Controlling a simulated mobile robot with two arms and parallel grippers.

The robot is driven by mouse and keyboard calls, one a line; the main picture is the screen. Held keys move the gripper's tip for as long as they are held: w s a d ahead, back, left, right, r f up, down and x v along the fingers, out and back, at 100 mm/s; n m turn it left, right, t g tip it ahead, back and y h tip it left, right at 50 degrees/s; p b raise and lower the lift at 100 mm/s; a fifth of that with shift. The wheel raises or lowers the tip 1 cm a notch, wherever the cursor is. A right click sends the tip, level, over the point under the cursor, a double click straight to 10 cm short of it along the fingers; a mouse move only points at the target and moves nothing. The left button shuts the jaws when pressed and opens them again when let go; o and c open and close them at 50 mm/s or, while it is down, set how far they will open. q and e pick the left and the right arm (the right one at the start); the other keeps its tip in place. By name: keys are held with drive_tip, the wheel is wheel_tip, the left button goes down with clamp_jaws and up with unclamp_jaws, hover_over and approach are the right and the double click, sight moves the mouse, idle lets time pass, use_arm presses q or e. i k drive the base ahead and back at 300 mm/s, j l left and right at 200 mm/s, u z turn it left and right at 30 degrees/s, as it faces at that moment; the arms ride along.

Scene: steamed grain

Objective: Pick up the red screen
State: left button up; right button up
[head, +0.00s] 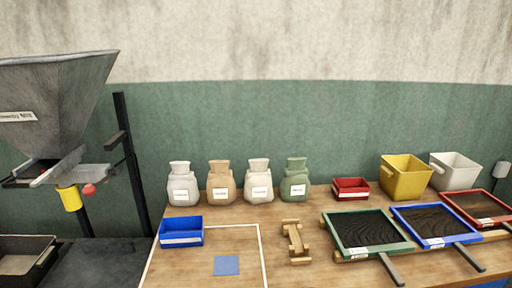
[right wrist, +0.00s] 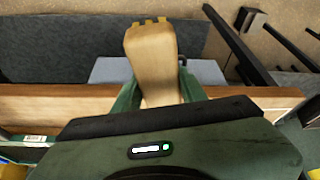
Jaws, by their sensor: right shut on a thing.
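The red screen (head: 476,206) lies at the right end of the table in the head view, a red frame around a dark mesh. Its right part reaches the picture's edge. Neither gripper shows in the head view. In the right wrist view my right gripper (right wrist: 158,88) has its green fingers shut on a pale tan, wood-like piece (right wrist: 152,58). That piece sticks out away from the gripper's dark green body, and I cannot tell what it is. The red screen cannot be made out in the right wrist view.
Blue (head: 435,224) and green (head: 365,232) screens lie left of the red one. Yellow (head: 405,178) and white (head: 454,172) bins stand behind. A small red bin (head: 350,188), several sacks, a wooden stand (head: 295,242) and a blue bin (head: 181,231) share the table (head: 190,265).

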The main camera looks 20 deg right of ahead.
sight(469, 203)
drive_tip(key=k+l, duration=0.1)
drive_tip(key=l, duration=0.6)
drive_tip(key=k+l, duration=0.15)
drive_tip(key=l, duration=0.6)
drive_tip(key=k+l, duration=0.1)
drive_tip(key=l, duration=0.6)
drive_tip(key=k+l+u, duration=0.1)
drive_tip(key=l, duration=0.6)
drive_tip(key=k+l, duration=0.15)
drive_tip(key=l, duration=0.6)
drive_tip(key=k+l, duration=0.15)
drive_tip(key=l, duration=0.55)
drive_tip(key=k+l, duration=0.15)
drive_tip(key=l, duration=0.55)
drive_tip(key=k+l+u, duration=0.1)
drive_tip(key=l, duration=0.6)
drive_tip(key=k, duration=0.05)
